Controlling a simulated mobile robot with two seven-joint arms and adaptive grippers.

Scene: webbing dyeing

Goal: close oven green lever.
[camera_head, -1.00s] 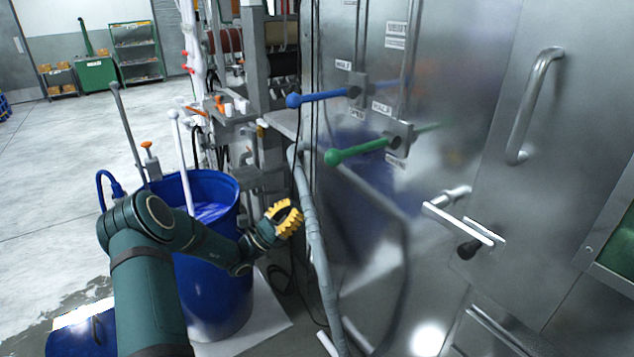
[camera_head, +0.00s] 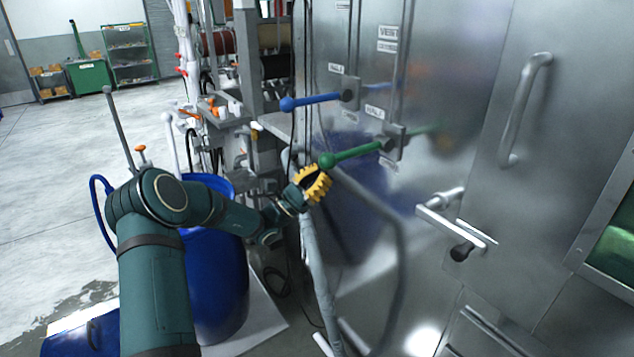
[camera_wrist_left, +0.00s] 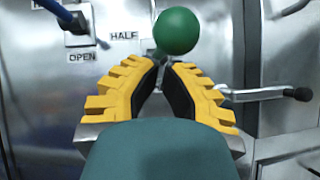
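The green lever (camera_head: 352,154) sticks out from its bracket on the steel oven front, with its ball end pointing left and slightly down in the head view. My left gripper (camera_head: 322,175) is just below the ball, very close to it. In the left wrist view the green ball (camera_wrist_left: 176,31) is beyond and slightly above the yellow fingertips (camera_wrist_left: 166,67), not between them. The fingers converge almost together with nothing held. Whether they touch the ball is unclear. Most of the lever's rod is hidden behind the ball there. My right gripper is not in view.
A blue lever (camera_head: 315,101) sits above and left of the green one. A door handle (camera_head: 525,108) and a horizontal latch handle (camera_head: 452,232) are to the right. A grey hose (camera_head: 316,262) hangs below my gripper. A blue barrel (camera_head: 218,285) stands behind my left arm.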

